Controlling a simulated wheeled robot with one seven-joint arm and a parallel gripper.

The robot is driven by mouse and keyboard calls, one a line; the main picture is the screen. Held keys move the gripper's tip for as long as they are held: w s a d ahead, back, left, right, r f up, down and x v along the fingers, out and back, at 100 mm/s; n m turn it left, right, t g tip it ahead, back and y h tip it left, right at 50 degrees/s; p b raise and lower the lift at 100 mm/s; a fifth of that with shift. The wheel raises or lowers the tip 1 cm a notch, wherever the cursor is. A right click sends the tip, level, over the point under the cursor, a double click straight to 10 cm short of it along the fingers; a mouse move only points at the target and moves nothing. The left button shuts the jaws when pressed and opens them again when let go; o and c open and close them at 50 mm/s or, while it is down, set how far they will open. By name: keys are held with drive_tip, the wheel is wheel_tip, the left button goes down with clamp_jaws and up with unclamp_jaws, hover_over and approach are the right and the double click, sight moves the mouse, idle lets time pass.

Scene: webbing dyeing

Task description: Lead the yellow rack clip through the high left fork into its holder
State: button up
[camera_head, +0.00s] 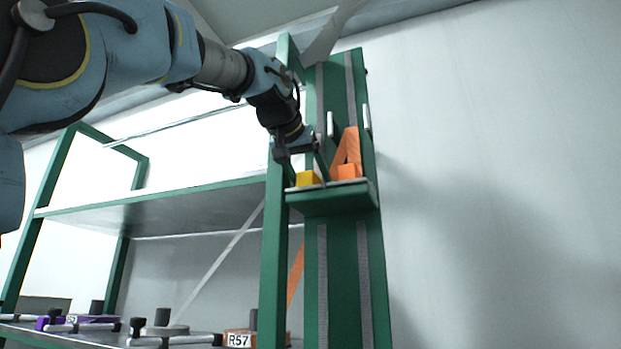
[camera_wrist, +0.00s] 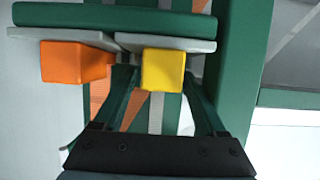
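The yellow rack clip (camera_head: 307,178) is a small block at the left end of the small green shelf (camera_head: 335,200) on the tall green post. In the wrist view the yellow clip (camera_wrist: 163,70) sits against the grey shelf edge, between the fingers of my gripper (camera_wrist: 156,74). The fingers are apart, with a gap on the left side of the clip; the right finger is very near it. In the head view my gripper (camera_head: 306,171) reaches down over the clip. I cannot make out the fork or a separate holder for certain.
An orange clip (camera_head: 347,171) stands beside the yellow one, with an orange strap above it; it also shows in the wrist view (camera_wrist: 72,63). Two pale upright pins (camera_head: 330,124) rise behind. A long shelf (camera_head: 160,208) lies left.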

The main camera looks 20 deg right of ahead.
idle(0.3)
drive_tip(key=b+v, duration=0.1)
drive_tip(key=v, duration=1)
drive_tip(key=shift+b, duration=0.35)
